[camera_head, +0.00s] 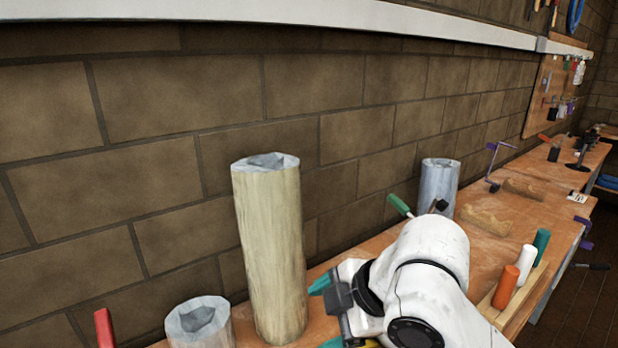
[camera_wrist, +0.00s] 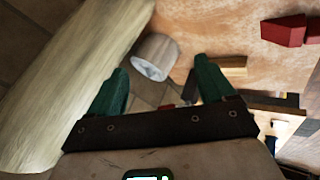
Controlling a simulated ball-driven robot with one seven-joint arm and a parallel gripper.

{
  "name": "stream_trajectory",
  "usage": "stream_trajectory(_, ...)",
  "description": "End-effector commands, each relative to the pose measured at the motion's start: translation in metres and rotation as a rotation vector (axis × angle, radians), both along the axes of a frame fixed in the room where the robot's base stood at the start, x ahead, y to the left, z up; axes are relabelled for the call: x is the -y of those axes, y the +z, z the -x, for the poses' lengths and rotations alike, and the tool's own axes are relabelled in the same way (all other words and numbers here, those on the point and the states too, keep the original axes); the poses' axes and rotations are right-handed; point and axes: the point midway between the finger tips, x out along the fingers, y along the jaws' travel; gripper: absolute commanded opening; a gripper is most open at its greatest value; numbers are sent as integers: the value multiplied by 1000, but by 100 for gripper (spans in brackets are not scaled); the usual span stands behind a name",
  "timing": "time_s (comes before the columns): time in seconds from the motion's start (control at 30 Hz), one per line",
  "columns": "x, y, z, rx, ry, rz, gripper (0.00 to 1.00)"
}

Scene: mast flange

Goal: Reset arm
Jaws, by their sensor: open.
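My gripper (camera_head: 325,312) is low over the workbench (camera_head: 385,238) in the head view, just right of a tall pale wooden post (camera_head: 272,250). Its green fingers stand apart with nothing between them. In the wrist view my gripper (camera_wrist: 160,78) shows both fingers spread. The post (camera_wrist: 75,85) runs slanting along the left there, beside the left finger. A short grey cylinder (camera_wrist: 155,56) lies in view beyond the fingertips. My white arm hides part of the bench in the head view.
A grey cylinder (camera_head: 200,323) stands left of the post, with a red object (camera_head: 104,328) farther left. Another grey cylinder (camera_head: 437,187) stands behind my arm. A wooden rack (camera_head: 510,311) with orange, white and green handles is on the right. A brick wall (camera_head: 160,110) bounds the bench behind.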

Motion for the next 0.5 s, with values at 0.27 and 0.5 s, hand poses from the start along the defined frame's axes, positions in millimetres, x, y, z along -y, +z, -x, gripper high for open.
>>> stream_trajectory(0.27, 0, -4, 2, -94, -384, -351, 82)
stream_trajectory(0.5, 49, -66, 27, -255, -800, -512, 82)
